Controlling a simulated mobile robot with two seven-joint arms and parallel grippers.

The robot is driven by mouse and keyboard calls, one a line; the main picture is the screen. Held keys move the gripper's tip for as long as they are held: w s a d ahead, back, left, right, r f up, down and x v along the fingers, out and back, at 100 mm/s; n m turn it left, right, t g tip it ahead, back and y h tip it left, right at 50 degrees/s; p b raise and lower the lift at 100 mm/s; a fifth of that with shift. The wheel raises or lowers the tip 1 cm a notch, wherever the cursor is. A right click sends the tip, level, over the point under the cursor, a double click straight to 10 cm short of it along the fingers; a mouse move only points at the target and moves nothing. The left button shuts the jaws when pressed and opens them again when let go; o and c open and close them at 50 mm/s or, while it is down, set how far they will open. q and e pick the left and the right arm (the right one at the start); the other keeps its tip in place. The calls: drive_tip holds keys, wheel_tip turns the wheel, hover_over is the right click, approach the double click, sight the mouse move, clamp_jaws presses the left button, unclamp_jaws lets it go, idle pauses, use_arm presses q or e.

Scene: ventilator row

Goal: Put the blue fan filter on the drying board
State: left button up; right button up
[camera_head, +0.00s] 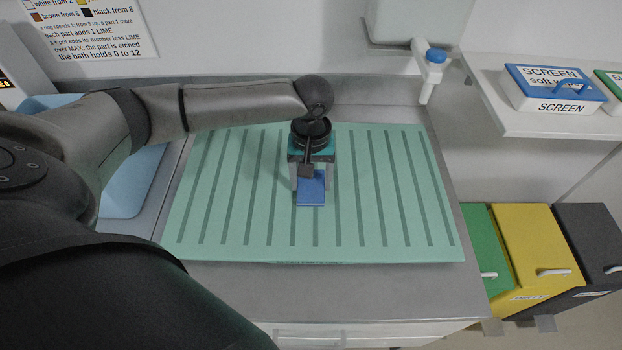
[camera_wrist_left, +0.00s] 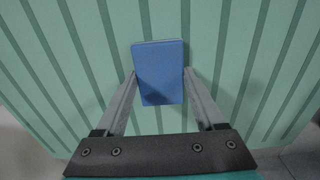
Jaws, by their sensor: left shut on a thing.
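The blue fan filter (camera_head: 311,190) is a flat blue block over the middle of the green striped drying board (camera_head: 400,235). My left gripper (camera_head: 310,184) reaches down over the board and is shut on the filter. In the left wrist view the filter (camera_wrist_left: 160,72) sits between the two grey fingers of the left gripper (camera_wrist_left: 160,82), with the board (camera_wrist_left: 60,60) behind it. I cannot tell whether the filter touches the board. My right gripper is not in view.
A blue basin (camera_head: 135,185) lies left of the board. A white dispenser with a blue-capped tap (camera_head: 433,62) hangs behind it. A shelf at right holds a SCREEN box (camera_head: 553,90). Green, yellow (camera_head: 535,245) and dark bins stand below. The board around the filter is bare.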

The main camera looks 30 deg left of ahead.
sight(311, 185)
use_arm(q)
drive_tip(key=shift+f, duration=0.1)
drive_tip(key=o, duration=1.3)
drive_tip(key=shift+r, duration=0.2)
wheel_tip(311, 185, up, 12)
drive_tip(key=shift+p, duration=1.15)
